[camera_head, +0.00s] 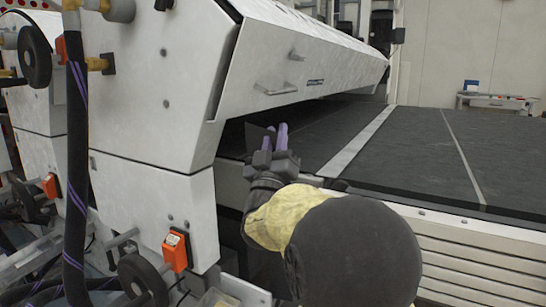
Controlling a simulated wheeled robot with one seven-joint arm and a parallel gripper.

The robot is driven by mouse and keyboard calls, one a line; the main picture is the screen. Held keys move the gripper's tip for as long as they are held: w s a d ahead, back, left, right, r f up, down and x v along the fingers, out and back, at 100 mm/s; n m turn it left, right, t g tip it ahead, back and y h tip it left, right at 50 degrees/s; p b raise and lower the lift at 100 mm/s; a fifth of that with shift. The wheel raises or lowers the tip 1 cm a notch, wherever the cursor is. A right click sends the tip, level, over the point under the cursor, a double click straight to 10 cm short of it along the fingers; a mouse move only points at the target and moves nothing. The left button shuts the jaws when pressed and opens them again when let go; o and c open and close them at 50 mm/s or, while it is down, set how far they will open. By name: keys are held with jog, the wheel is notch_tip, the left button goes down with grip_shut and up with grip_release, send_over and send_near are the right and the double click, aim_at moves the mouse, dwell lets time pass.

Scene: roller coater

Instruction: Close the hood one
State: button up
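The white hood (330,62) of the roller coater spans the machine above the dark conveyor bed. It slopes toward me, and a dark gap shows between its lower edge and the bed. A metal bar handle (275,90) is on its front face, and a small knob or latch sits above the handle. My gripper (276,138) is below the handle, at the near edge of the gap, and does not touch the handle. Its purple fingers look slightly apart with nothing seen between them. My forearm hides part of the machine's front below.
The dark conveyor bed (420,150) with a pale strip extends right. The white side housing (150,90) stands close on the left, with black handwheels, hoses and an orange box (176,250). A small table (497,101) stands by the far wall.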

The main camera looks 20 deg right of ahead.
jog(key=v, duration=0.5)
jog(key=shift+f, duration=0.1)
dwell(0.3)
